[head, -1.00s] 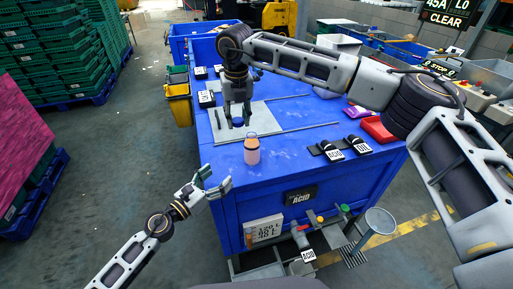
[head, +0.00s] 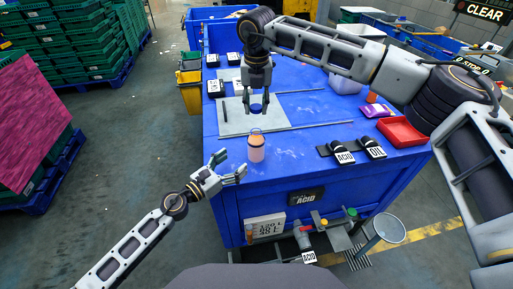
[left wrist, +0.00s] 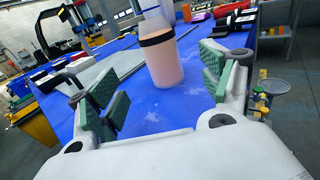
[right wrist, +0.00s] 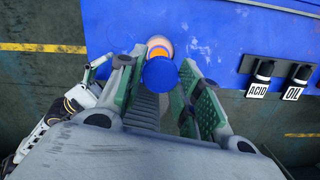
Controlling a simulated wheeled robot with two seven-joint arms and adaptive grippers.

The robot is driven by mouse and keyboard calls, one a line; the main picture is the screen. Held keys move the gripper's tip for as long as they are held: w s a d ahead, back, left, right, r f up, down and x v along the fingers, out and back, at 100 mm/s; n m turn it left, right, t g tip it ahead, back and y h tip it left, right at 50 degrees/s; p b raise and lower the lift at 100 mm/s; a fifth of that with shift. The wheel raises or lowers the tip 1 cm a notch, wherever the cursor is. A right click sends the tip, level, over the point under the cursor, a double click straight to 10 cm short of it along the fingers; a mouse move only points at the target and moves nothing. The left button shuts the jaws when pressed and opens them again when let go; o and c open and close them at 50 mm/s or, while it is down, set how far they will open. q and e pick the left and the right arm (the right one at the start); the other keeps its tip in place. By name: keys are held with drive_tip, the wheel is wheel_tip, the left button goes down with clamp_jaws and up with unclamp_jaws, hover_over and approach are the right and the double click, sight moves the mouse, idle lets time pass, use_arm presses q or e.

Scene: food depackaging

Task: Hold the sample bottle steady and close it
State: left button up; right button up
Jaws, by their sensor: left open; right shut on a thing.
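The sample bottle (head: 256,148), pinkish with a dark band near its top, stands upright on the blue table near its front edge. My left gripper (head: 232,167) is open beside it, at its lower left. In the left wrist view the bottle (left wrist: 163,62) appears between the spread fingers (left wrist: 163,90), with space on both sides. My right gripper (head: 257,104) is shut on a blue cap (right wrist: 160,73) above the table, behind the bottle in the head view. In the right wrist view the bottle's top (right wrist: 159,48) shows just beyond the cap, partly hidden by it.
On the blue table (head: 300,160) are a grey board (head: 235,127), black holders labelled ACID (head: 344,158) and OIL (head: 376,152), a red tray (head: 403,137) and a purple packet (head: 376,111). A yellow bin (head: 190,98) stands left of the table.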

use_arm(q)
drive_tip(key=shift+w+d, duration=0.25)
drive_tip(key=shift+x, duration=5.65)
drive_tip(key=c, duration=1.6)
use_arm(e)
hover_over(256, 127)
drive_tip(key=shift+s+f, duration=0.2)
drive_tip(key=shift+f, duration=2.3)
drive_tip(key=shift+f, duration=0.2)
drive_tip(key=shift+f, duration=0.7)
drive_tip(key=shift+f, duration=0.5)
